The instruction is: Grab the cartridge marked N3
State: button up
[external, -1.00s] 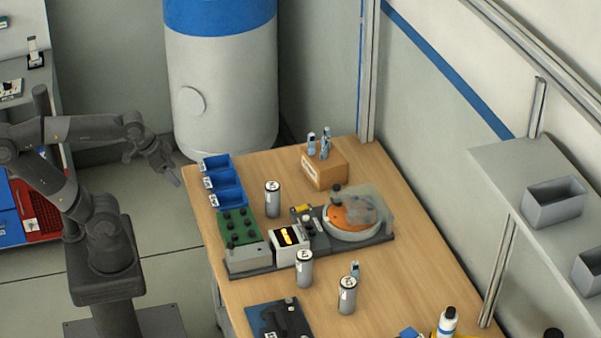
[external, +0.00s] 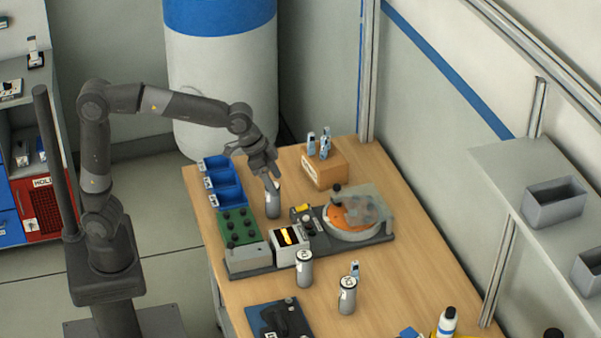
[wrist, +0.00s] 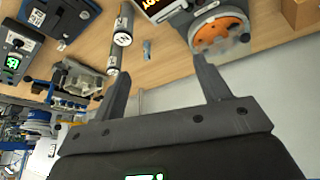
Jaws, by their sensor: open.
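Three grey cylindrical cartridges with pale marked tops stand on the wooden table: a back one (external: 273,204), a middle one (external: 304,268) and a front one (external: 347,295). The marks are too small to read surely, so I cannot tell which is N3. My gripper (external: 268,184) points down at the back cartridge's top and partly hides it; contact cannot be told. In the wrist view my gripper (wrist: 163,74) is open with nothing visible between its fingers. Two cartridges (wrist: 123,24) (wrist: 112,65) show there at upper left, beyond the left finger.
A machine with an orange disc (external: 350,215) and clear cover stands right of the back cartridge. Blue bins (external: 222,182) and a green block with black knobs (external: 238,228) are to its left. A cardboard box (external: 325,170) with small bottles stands behind. Wall shelves are at right.

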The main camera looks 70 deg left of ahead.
jog(key=w+d+f+m, duration=0.1)
jog(key=w+d+f, duration=0.25)
jog(key=d, duration=0.35)
jog(key=w+d+f+m, duration=0.1)
jog(key=w+d+f, duration=0.1)
jog(key=w+d, duration=0.3)
jog(key=m+g, duration=0.1)
jog(key=m, duration=0.1)
send_near(349, 291)
notch_tip(349, 291, down, 2)
jog(key=a, duration=0.3)
jog(key=shift+n, duration=0.3)
jog(key=x, duration=1.1)
jog(key=shift+w+d+r, duration=0.2)
jog(key=shift+w+d, duration=0.1)
jog(key=shift+d, duration=0.1)
jog(key=c, duration=1.2)
